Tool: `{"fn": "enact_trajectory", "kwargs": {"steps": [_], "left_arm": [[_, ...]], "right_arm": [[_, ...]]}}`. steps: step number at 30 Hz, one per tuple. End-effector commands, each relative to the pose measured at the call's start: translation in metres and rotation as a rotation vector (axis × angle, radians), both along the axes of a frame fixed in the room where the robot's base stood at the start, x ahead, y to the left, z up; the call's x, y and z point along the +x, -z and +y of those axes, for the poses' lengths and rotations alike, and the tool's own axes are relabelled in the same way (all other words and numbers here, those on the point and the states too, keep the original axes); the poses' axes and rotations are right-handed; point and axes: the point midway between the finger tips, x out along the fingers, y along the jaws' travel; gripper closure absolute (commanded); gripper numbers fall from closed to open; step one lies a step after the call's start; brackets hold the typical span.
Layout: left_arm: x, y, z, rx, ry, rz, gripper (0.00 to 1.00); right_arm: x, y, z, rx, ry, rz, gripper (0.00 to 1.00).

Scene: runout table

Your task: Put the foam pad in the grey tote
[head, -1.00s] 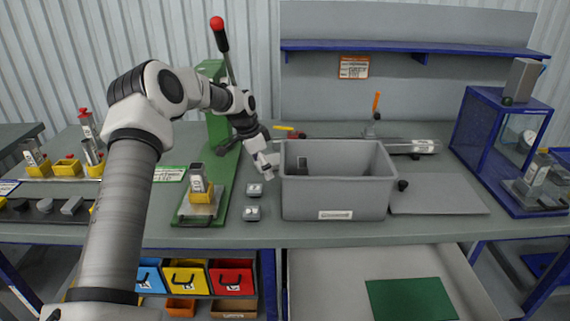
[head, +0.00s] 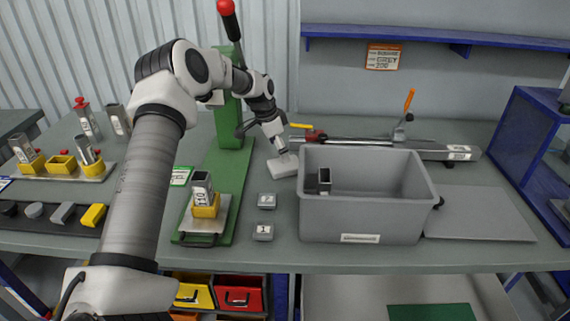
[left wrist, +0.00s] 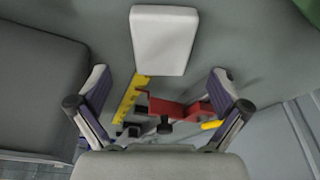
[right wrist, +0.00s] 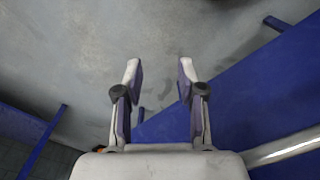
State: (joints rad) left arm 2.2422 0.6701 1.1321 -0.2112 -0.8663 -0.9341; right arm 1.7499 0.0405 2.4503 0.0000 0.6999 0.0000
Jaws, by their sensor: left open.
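The foam pad (head: 284,166) is a pale, flat block on the table just left of the grey tote. In the left wrist view the foam pad (left wrist: 165,40) lies ahead of the fingertips. My left gripper (left wrist: 160,82) is open and empty, its fingers apart. In the head view it comes down close to the pad's far side; the exact gap is unclear. The grey tote (head: 360,220) stands upright with its top open; its wall (left wrist: 35,90) fills the left of the left wrist view. My right gripper (right wrist: 159,68) is open and empty, outside the head view.
A small metal block (head: 324,180) is inside the tote. A green press (head: 228,150) stands left, with two numbered blocks (head: 265,216) beside it. A red clamp (left wrist: 180,110) and yellow scale lie behind the pad. A blue-framed cabinet (head: 530,140) stands right.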

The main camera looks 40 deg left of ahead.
Motion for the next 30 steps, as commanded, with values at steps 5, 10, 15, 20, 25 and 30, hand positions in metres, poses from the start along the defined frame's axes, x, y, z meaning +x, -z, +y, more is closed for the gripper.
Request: {"fn": "enact_trajectory", "kwargs": {"steps": [5, 10, 15, 20, 25, 30], "left_arm": [[0.008, 0.036, -0.004, 0.001, 0.001, 0.006, 0.00], [0.012, 0.052, -0.006, 0.000, 0.000, 0.002, 0.00], [0.012, 0.052, -0.006, 0.000, 0.000, 0.001, 0.00], [0.012, 0.052, -0.006, 0.000, 0.000, 0.001, 0.33], [0.012, 0.053, -0.006, 0.000, 0.000, 0.002, 0.35], [0.012, 0.053, -0.006, 0.000, 0.000, 0.002, 0.38]], "right_arm": [[0.000, -0.004, 0.000, 0.000, 0.000, 0.000, 0.61], [0.000, -0.005, 0.000, 0.000, -0.001, -0.001, 0.61], [0.000, -0.005, 0.000, 0.000, -0.001, 0.000, 0.61], [0.000, -0.005, 0.000, 0.000, 0.000, 0.000, 0.61], [0.000, -0.005, 0.000, 0.000, -0.001, 0.000, 0.61], [0.000, -0.005, 0.000, 0.000, -0.001, 0.000, 0.61]]}}
